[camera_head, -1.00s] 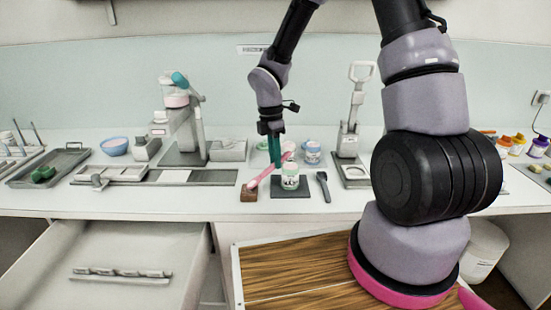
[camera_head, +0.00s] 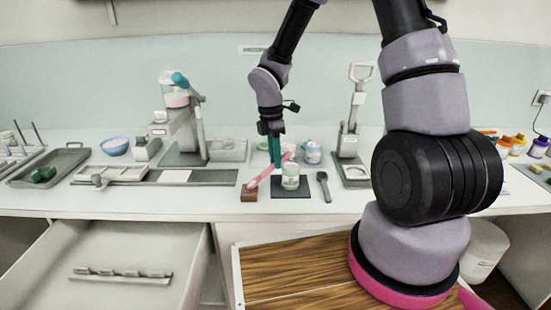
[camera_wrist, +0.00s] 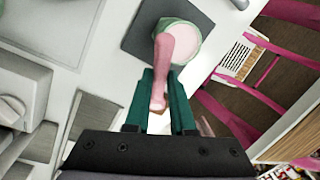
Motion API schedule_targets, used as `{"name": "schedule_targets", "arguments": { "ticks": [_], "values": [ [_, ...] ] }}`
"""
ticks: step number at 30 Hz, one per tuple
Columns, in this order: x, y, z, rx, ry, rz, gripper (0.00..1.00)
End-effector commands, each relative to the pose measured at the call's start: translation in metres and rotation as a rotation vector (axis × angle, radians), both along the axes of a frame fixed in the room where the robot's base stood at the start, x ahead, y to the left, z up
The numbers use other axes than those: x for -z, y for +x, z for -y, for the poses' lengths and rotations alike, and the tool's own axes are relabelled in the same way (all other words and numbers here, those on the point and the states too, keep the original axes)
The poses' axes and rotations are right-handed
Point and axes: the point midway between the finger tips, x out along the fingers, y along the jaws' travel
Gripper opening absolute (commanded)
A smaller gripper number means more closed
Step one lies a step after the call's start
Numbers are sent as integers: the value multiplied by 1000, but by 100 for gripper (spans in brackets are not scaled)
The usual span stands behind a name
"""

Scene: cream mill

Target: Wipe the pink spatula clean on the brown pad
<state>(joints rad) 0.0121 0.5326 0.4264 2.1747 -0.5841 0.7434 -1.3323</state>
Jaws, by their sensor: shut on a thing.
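The pink spatula (camera_head: 265,174) is held slanted between the teal fingers of my gripper (camera_head: 275,163). In the head view its lower left end is at the brown pad (camera_head: 249,196), a small block near the counter's front edge. I cannot tell whether the end touches the pad. In the wrist view the spatula (camera_wrist: 176,48) runs up between the two fingers (camera_wrist: 166,88), its far part overlapping a jar with pale pink contents. The pad is not clearly seen in the wrist view.
The jar (camera_head: 291,183) stands on a dark square mat (camera_head: 315,192), close to the right of the spatula. A dark spoon-like tool (camera_head: 323,186) lies right of the mat. A grey rail (camera_head: 205,178) lies to the left, and a drawer (camera_head: 120,245) stands open below.

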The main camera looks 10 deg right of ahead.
Motion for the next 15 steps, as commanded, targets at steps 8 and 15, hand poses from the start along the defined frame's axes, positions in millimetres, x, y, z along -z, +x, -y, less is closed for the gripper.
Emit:
{"name": "schedule_targets", "arguments": {
  "ticks": [8, 15],
  "values": [
    [1, 4, 12, 1, 0, 0, 0],
    [1, 2, 8, 0, -1, -1, 0]
  ]
}}
